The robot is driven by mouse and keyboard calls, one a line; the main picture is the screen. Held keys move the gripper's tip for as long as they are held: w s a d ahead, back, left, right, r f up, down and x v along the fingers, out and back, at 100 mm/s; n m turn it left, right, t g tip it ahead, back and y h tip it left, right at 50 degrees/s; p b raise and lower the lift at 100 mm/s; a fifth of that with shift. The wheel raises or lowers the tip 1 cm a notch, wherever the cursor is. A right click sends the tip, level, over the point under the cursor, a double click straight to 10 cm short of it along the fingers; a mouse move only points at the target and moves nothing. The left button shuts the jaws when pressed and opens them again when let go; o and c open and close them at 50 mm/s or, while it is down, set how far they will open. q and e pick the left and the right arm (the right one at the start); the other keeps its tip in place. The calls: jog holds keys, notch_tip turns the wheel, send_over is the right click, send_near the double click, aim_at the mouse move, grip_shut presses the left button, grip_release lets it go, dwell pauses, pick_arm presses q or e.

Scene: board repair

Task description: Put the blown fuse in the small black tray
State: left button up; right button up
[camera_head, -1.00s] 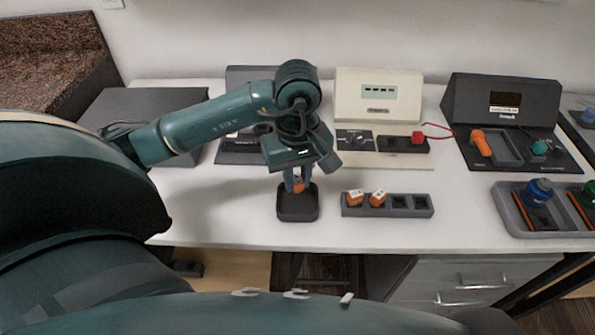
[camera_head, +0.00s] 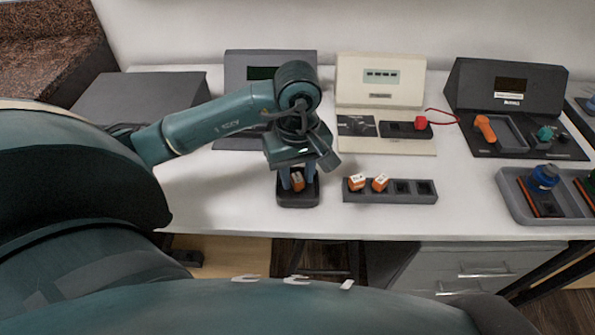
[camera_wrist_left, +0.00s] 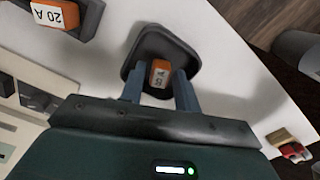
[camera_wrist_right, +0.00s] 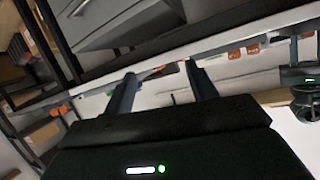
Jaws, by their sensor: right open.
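The orange fuse (camera_head: 297,181) with a white label sits inside the small black tray (camera_head: 298,200).
A grey fuse holder (camera_head: 415,191) with two orange-and-white fuses and two empty slots lies right of the tray. A cream panel (camera_head: 380,80) and a dark panel (camera_head: 507,87) stand behind. White table is clear between.

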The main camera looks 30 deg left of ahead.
pick_arm(q)
jog(key=shift+o, duration=1.1)
jog(key=shift+r, duration=0.1)
